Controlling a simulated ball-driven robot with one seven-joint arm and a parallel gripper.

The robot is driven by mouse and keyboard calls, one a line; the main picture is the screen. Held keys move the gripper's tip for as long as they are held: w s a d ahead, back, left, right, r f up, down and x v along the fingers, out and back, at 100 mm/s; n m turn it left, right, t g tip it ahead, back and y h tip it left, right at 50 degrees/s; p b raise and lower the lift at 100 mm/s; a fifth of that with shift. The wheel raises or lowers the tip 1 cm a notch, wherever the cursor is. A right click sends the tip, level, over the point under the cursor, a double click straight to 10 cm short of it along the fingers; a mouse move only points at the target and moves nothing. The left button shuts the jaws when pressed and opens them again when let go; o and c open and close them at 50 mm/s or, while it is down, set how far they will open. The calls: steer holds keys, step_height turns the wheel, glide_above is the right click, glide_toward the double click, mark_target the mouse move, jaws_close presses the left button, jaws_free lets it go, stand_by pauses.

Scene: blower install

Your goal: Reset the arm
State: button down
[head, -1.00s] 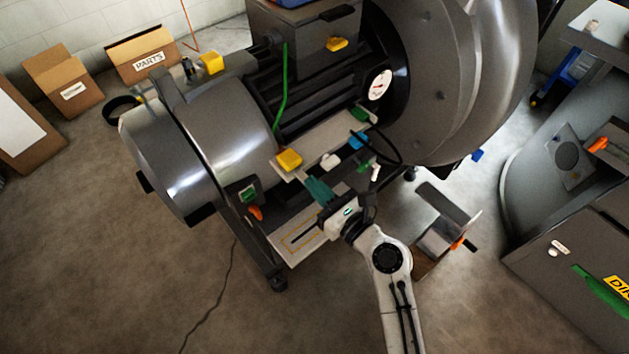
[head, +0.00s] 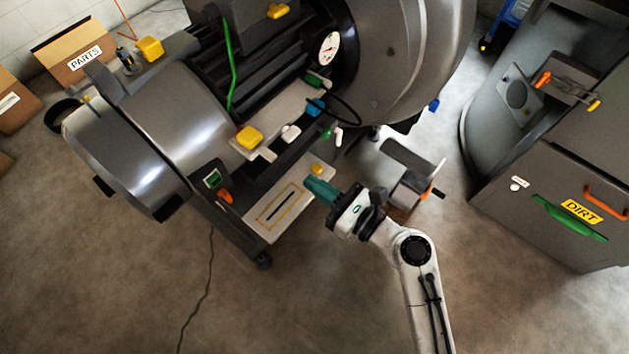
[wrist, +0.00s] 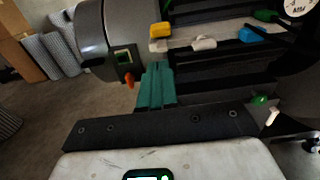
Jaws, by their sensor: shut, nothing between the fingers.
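My gripper (head: 314,189) shows in the head view at the end of my white arm, in front of the grey blower machine (head: 170,120). Its teal fingers are together with nothing between them. The fingers point left, near the right end of the machine's lower pale plate (head: 290,207), and look apart from it. In the wrist view the teal fingers (wrist: 156,85) stand side by side in the middle, below a yellow block (wrist: 160,31) and a white knob (wrist: 203,44) on the machine's ledge.
A small grey stand (head: 410,172) with an orange part is just behind my gripper. A grey cabinet with a DIRT label (head: 581,211) stands at the right. Cardboard boxes (head: 78,50) are at the back left. The floor in front (head: 320,300) is clear, apart from a thin dark line.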

stand_by(0.3)
steer(key=s+d+r+n+g+h+p, duration=0.1)
steer(key=s+d+n+g+h+p, duration=0.9)
steer(key=s+d+n, duration=1.3)
steer(key=d+n+h, duration=0.2)
steer(key=d+h, duration=0.2)
steer(key=shift+s+d+r, duration=0.2)
steer(key=shift+s, duration=0.05)
